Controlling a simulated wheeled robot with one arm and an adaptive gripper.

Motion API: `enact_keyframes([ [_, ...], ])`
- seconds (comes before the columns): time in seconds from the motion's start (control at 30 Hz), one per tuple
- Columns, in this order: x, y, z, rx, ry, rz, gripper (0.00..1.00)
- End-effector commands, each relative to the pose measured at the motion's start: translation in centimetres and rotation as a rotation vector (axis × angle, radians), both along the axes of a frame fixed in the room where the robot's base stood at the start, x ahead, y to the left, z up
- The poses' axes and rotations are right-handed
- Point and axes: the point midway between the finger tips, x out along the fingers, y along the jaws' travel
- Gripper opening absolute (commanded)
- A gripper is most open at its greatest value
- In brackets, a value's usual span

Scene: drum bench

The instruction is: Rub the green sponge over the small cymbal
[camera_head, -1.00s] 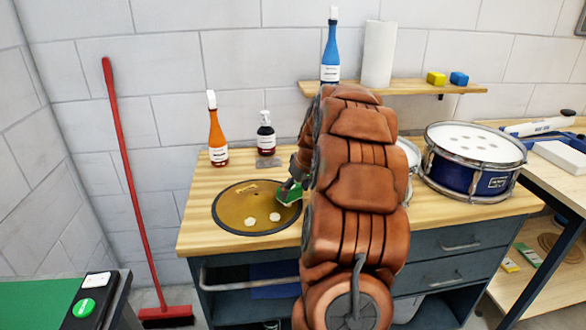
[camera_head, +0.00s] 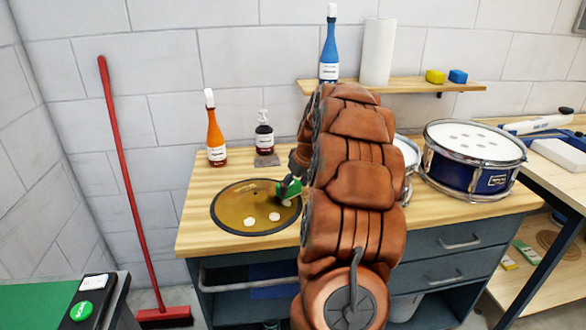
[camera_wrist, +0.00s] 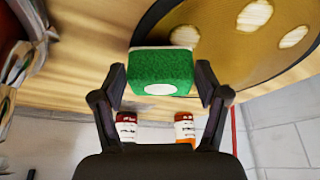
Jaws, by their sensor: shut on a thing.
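The small cymbal (camera_head: 240,222) is a brass-coloured disc with a dark rim, lying on the wooden bench in the head view. Pale round spots show on it, and it also shows in the wrist view (camera_wrist: 222,55). The green sponge (camera_wrist: 163,72) has a pale layer on one side and a white round spot on its green face. My gripper (camera_wrist: 163,88) is shut on the sponge, one finger at each side. In the head view the sponge (camera_head: 289,189) is at the cymbal's right edge. I cannot tell whether it touches the cymbal. My arm hides the bench to the right.
An orange bottle (camera_head: 215,135) and a dark pump bottle (camera_head: 264,138) stand behind the cymbal. A blue drum (camera_head: 470,165) stands at the right. A shelf (camera_head: 420,87) above holds a blue bottle (camera_head: 329,50) and a paper roll (camera_head: 378,52). A red broom (camera_head: 128,190) leans left.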

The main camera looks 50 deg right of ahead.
Motion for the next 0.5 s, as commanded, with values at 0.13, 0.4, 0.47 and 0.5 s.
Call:
enact_keyframes([
  [0.13,-0.1,-0.1,2.8,-0.002,-0.003,-0.003,0.35],
  [0.4,0.1,0.0,4.7,-0.005,-0.005,-0.001,0.35],
  [0.47,0.2,0.1,5.1,-0.005,-0.004,0.0,0.35],
  [0.5,0.2,0.1,5.3,-0.004,-0.004,0.002,0.35],
])
